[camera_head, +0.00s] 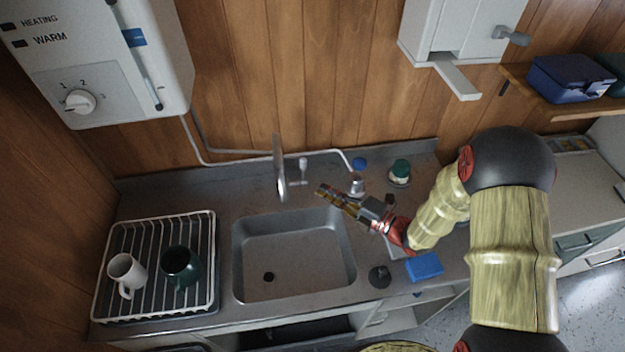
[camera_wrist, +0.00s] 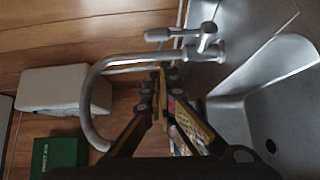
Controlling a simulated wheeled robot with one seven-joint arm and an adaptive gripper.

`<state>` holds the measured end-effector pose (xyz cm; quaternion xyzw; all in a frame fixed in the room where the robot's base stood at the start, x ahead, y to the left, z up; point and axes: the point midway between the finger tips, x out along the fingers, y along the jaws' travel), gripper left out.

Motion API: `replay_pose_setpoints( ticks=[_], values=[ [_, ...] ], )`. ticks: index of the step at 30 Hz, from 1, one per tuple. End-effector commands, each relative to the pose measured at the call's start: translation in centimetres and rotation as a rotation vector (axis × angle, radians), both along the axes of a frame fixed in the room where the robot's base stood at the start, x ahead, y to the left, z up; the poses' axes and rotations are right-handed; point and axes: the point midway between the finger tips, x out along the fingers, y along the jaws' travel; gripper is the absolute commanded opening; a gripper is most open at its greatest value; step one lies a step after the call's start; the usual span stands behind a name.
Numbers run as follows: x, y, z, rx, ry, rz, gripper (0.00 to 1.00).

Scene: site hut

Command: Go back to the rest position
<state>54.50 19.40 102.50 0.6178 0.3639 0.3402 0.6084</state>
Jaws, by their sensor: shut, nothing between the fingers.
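My gripper (camera_head: 324,190) is shut and empty, held above the counter at the back right of the sink (camera_head: 240,262). Its fingers point left, toward the tap (camera_head: 279,168). In the wrist view the two fingers of my gripper (camera_wrist: 162,72) come together in front of the curved tap (camera_wrist: 88,98), and nothing shows between them. The sink basin (camera_wrist: 290,115) is at the right of that view. My arm reaches in from the right of the head view.
A dish rack (camera_head: 213,235) holds a white mug (camera_head: 124,270) and a dark green mug (camera_head: 178,266). A blue sponge (camera_head: 425,267) and black plug (camera_head: 379,277) lie right of the sink. A green-lidded jar (camera_head: 400,172) stands behind my gripper. A wall dispenser (camera_head: 470,30) hangs above.

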Motion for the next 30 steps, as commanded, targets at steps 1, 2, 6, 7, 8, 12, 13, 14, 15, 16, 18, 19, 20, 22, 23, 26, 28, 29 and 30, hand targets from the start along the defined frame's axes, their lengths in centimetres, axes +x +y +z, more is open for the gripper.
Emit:
replay_pose_setpoints(
  ticks=[1, 2, 6, 7, 8, 12, 13, 14, 15, 16, 18, 19, 20, 22, 23, 26, 28, 29, 30],
  values=[
    [-0.4, -0.9, 0.1, 0.001, 0.002, -0.003, 0.00],
    [-0.7, -1.3, 0.1, 0.001, 0.002, -0.003, 0.00],
    [-1.7, -2.9, 0.1, 0.000, 0.001, -0.001, 0.00],
    [-1.8, -3.1, 0.0, 0.000, 0.001, 0.000, 0.00],
    [-2.0, -3.4, 0.0, 0.000, 0.001, -0.001, 0.00],
    [-2.4, -3.9, 0.0, 0.001, 0.001, 0.002, 0.00],
    [-2.4, -3.9, 0.0, 0.001, 0.001, 0.002, 0.00],
    [-2.4, -4.0, 0.0, 0.001, 0.001, 0.002, 0.00],
    [-2.5, -4.0, 0.0, 0.001, 0.001, 0.002, 0.00],
    [-2.5, -4.0, 0.0, 0.001, 0.001, 0.002, 0.00],
    [-2.5, -4.0, 0.0, 0.001, 0.001, 0.003, 0.00],
    [-2.5, -4.0, 0.0, 0.000, 0.000, 0.003, 0.00],
    [-2.5, -4.0, 0.0, -0.001, -0.003, 0.002, 0.00],
    [-2.5, -4.0, 0.0, -0.015, -0.025, 0.003, 0.00],
    [-2.4, -4.0, -0.1, -0.026, -0.040, 0.003, 0.00],
    [-2.8, -3.8, -0.7, -0.101, -0.124, 0.020, 0.00],
    [-4.2, -3.2, -1.8, -0.183, -0.204, 0.083, 0.00],
    [-5.3, -2.8, -2.4, -0.219, -0.241, 0.122, 0.00],
    [-7.0, -2.3, -3.1, -0.270, -0.298, 0.184, 0.00]
  ],
)
